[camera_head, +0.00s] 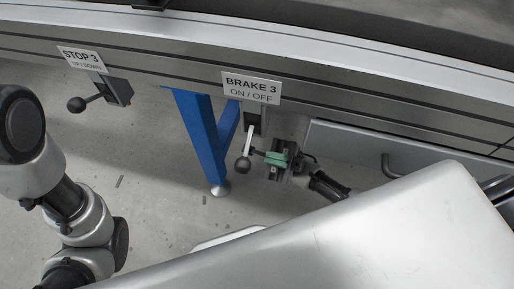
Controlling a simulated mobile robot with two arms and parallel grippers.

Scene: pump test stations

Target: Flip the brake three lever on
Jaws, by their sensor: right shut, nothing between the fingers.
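The brake three lever (247,141) is a pale rod with a dark round knob (242,164) at its lower end. It hangs downward from a small dark box (254,123) under the sign "BRAKE 3 ON / OFF" (251,88). My right gripper (257,153) is shut and empty, just right of the rod and knob, its tips pointing left at them. I cannot tell whether it touches the lever. My left arm shows at the left edge, but its gripper is out of view.
Another lever with a dark knob (77,104) sticks out left under the sign "STOP 3" (82,58). A blue leg (200,130) stands just left of the brake lever. A grey drawer with a handle (390,165) is at the right. The grey floor (150,165) is open between.

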